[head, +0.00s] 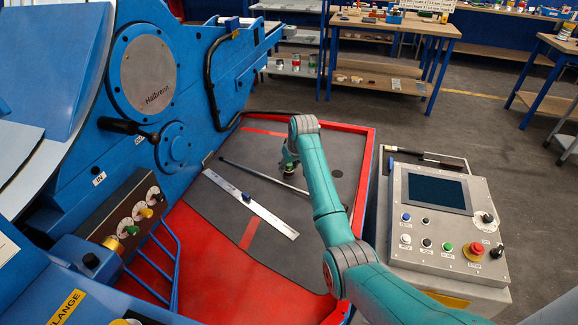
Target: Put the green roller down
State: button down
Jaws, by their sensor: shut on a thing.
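My gripper (287,171) is at the end of the teal arm, low over the dark mat (325,150) of the red-edged platform. It is small and partly hidden by my wrist. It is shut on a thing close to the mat. I cannot clearly make out the green roller's shape or whether it touches the mat. A thin dark rod (243,169) runs along the mat and passes close to the gripper.
A long metal straightedge (225,187) with a blue grip lies on the mat to the left. The blue machine (195,75) stands at left, with a knob panel (135,215). A grey control console (440,228) stands at right. Workbenches (392,22) are behind.

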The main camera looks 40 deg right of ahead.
jog(key=c, duration=0.6)
grip_release()
jog(key=shift+f, duration=0.1)
jog(key=v, duration=1.2)
